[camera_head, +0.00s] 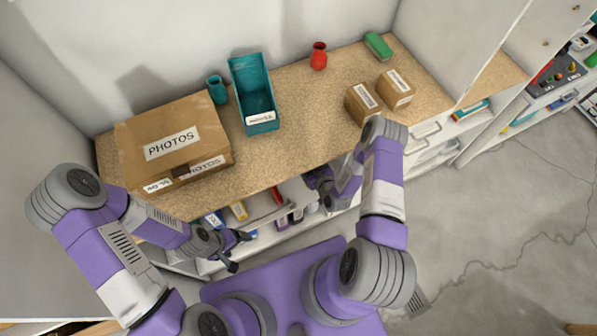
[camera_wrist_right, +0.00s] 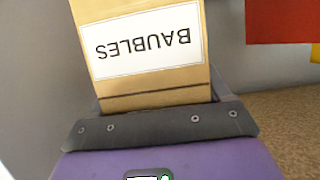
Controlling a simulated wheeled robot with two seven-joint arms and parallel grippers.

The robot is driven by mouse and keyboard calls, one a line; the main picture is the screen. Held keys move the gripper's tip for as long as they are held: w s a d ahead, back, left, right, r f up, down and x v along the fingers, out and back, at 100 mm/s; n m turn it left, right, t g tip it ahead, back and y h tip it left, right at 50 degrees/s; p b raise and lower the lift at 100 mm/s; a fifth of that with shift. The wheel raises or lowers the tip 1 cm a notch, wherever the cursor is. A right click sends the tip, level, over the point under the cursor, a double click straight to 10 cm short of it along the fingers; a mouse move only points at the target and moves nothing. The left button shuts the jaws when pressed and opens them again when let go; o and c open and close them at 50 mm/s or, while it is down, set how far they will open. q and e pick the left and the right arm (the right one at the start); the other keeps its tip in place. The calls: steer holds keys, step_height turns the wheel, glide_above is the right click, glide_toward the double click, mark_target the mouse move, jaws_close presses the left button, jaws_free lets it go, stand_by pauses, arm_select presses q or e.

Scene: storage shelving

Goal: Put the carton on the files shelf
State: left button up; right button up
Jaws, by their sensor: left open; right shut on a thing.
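A brown carton (camera_wrist_right: 150,85) with a white label reading BAUBLES, upside down in the picture, fills the upper middle of the right wrist view. My right gripper (camera_wrist_right: 155,128) is shut on it. In the head view, my right gripper (camera_head: 322,187) reaches in below the worktop's front edge, and the carton it holds is hidden there. My left gripper (camera_head: 235,252) is open and empty in front of the lower shelf. No label reading files can be made out; the lower shelf (camera_head: 262,232) is partly hidden by the worktop and my arms.
On the worktop (camera_head: 300,120) stand a large PHOTOS box (camera_head: 140,137), a teal bin (camera_head: 250,75), a teal cup (camera_head: 217,90), a red vase (camera_head: 319,56), a green item (camera_head: 378,45) and two small cartons (camera_head: 396,90). A red object (camera_wrist_right: 283,20) is near the held carton.

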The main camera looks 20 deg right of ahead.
steer(key=shift+w+f+b, duration=0.15)
steer(key=shift+f+b, duration=0.5)
steer(key=shift+f, duration=3.3)
